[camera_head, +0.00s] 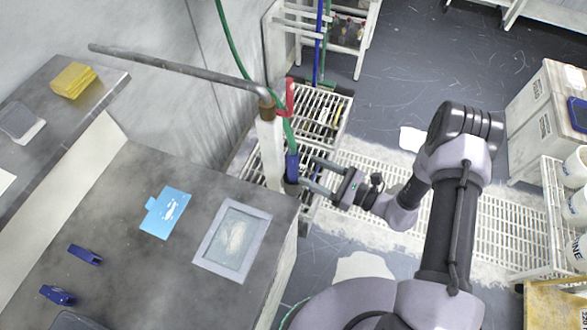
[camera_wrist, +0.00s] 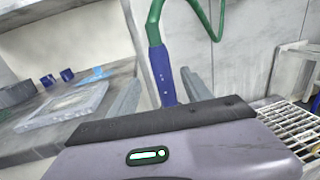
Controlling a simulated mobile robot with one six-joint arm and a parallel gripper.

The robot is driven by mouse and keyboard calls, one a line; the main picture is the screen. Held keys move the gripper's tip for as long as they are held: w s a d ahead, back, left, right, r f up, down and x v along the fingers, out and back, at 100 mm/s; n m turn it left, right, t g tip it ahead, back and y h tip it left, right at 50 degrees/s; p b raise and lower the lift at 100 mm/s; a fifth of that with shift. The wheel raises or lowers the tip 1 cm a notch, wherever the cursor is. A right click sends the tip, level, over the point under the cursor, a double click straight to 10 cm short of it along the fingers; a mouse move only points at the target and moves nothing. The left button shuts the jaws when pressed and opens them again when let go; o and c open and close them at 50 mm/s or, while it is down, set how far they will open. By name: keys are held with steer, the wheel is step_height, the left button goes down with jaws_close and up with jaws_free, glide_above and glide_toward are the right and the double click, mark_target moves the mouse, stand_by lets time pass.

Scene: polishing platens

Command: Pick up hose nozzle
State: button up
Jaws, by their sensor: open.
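The hose nozzle (camera_head: 292,167) is blue and hangs upright from a green hose beside a white post at the grey counter's right edge. In the wrist view the nozzle (camera_wrist: 161,72) shows between my two fingers, its lower end hidden behind my gripper body. My gripper (camera_head: 305,172) is open, its fingers reaching left to the nozzle, one on each side. I cannot tell whether either finger touches it.
The grey counter (camera_head: 160,270) holds a framed tray (camera_head: 232,240), a light blue card (camera_head: 166,212) and small dark blue pieces. A bent metal pipe (camera_head: 170,66) runs above. A white floor grating (camera_head: 470,225) lies below my arm; shelves stand at right.

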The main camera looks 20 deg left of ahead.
mark_target(298, 163)
steer(key=b+x, duration=0.1)
steer(key=x, duration=0.6)
steer(key=shift+w+a, duration=0.1)
steer(key=shift+w, duration=0.1)
jaws_close()
stand_by(1.0)
